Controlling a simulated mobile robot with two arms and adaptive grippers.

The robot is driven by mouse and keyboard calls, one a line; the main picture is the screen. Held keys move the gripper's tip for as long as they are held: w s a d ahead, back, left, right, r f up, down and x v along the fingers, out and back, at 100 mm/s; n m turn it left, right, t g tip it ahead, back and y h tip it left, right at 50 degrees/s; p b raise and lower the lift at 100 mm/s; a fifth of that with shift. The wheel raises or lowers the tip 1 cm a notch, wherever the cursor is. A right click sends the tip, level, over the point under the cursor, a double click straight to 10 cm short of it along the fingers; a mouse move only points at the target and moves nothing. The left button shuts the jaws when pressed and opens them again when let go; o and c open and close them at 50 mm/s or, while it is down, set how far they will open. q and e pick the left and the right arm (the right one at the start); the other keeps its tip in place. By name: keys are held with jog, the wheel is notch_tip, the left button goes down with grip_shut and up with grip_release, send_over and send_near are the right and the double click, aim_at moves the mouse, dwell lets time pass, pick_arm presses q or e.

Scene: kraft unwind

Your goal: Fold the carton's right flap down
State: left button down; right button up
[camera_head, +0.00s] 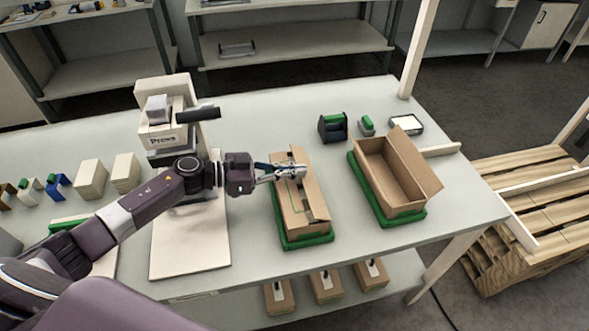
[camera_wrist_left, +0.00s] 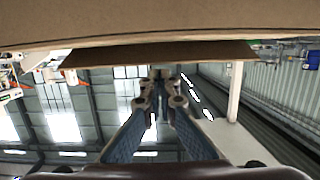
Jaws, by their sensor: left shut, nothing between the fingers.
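A brown carton (camera_head: 291,222) sits in a green tray (camera_head: 306,243) in the middle of the table. Its top is partly covered by flaps, with a dark gap at the near end. A long flap (camera_head: 315,194) on its right side stands tilted up. My left gripper (camera_head: 302,171) is shut and empty, over the carton's far half close to the right flap; whether it touches is unclear. In the left wrist view the shut fingers (camera_wrist_left: 161,75) point at a brown cardboard panel (camera_wrist_left: 160,54). The gripper hides part of the carton's top. My right gripper is out of view.
A second, open carton (camera_head: 376,184) stands in another green tray (camera_head: 400,220) to the right. A black-and-green dispenser (camera_head: 333,128) and small items stand behind. A press (camera_head: 168,125) on a pale board (camera_head: 190,250) stands left. Bare tabletop lies between the two trays.

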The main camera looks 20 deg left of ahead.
pick_arm(q)
jog(key=shift+s+a+f, duration=0.1)
jog(key=shift+a+f, duration=0.05)
jog(key=shift+f, duration=0.25)
jog(key=f+h+b, duration=0.1)
jog(key=b, duration=0.2)
jog(key=shift+s+a+f+t, duration=0.1)
jog(key=shift+s+t, duration=0.05)
jog(key=shift+t, duration=0.15)
jog(key=shift+a+b, duration=0.1)
jog(key=shift+b, duration=0.5)
jog(key=shift+a+f, duration=0.15)
jog(key=shift+s+a, duration=0.1)
jog(key=shift+s, duration=0.05)
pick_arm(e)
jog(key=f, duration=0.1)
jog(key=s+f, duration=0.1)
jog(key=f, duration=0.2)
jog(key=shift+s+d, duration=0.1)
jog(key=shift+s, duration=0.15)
pick_arm(q)
jog(key=shift+a, duration=0.1)
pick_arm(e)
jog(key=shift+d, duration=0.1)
